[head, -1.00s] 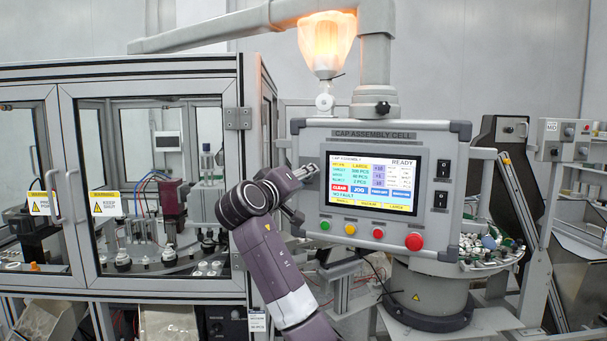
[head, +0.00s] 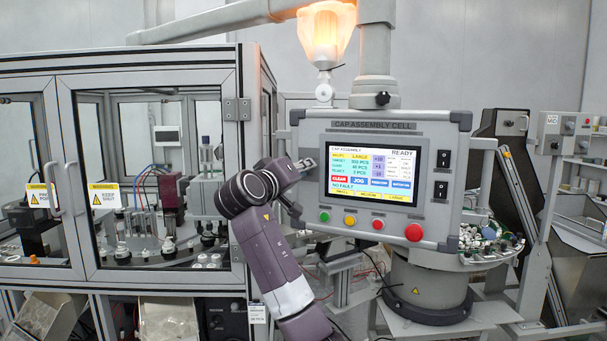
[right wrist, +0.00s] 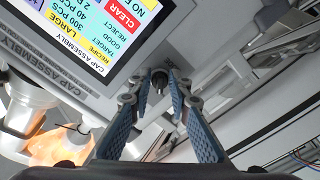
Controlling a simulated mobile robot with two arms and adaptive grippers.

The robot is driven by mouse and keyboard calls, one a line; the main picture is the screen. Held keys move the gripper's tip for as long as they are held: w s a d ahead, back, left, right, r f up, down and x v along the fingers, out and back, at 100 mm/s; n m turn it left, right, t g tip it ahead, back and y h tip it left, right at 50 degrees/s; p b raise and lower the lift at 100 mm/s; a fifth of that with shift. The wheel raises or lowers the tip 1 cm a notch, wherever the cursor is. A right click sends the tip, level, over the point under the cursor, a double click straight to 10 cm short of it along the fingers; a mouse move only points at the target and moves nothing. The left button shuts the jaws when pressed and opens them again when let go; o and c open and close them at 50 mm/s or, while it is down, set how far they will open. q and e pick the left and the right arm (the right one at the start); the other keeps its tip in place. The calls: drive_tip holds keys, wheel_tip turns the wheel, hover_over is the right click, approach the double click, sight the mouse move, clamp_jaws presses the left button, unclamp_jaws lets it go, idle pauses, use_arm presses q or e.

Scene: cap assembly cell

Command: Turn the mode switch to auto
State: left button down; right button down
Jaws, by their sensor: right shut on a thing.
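The mode switch (right wrist: 158,77) is a small dark knob on the grey control panel (head: 455,185), beside the screen. In the right wrist view it sits between the fingertips of my right gripper (right wrist: 160,84), whose blue-grey fingers are shut on it. The direction the knob points cannot be made out. In the head view my right gripper (head: 303,166) is at the panel's left side, and it hides the switch. The panel's screen (head: 372,173) is lit and reads READY and NO FAULT. My left gripper is not in view.
Two black rocker switches are at the panel's right. A glazed machine enclosure (head: 150,70) stands at the left. A lit lamp (head: 326,35) is above.

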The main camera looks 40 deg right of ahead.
drive_tip(key=m+b, duration=0.3)
drive_tip(key=m, duration=0.2)
drive_tip(key=m+b, duration=0.3)
drive_tip(key=m, duration=0.3)
drive_tip(key=w+m+b, duration=0.1)
drive_tip(key=m+b, duration=0.2)
drive_tip(key=m, duration=0.3)
drive_tip(key=shift+a+f, duration=0.1)
drive_tip(key=shift+a, duration=0.05)
drive_tip(key=shift+s, duration=0.1)
idle(0.5)
drive_tip(key=c, duration=1.8)
unclamp_jaws()
drive_tip(key=shift+a, duration=0.15)
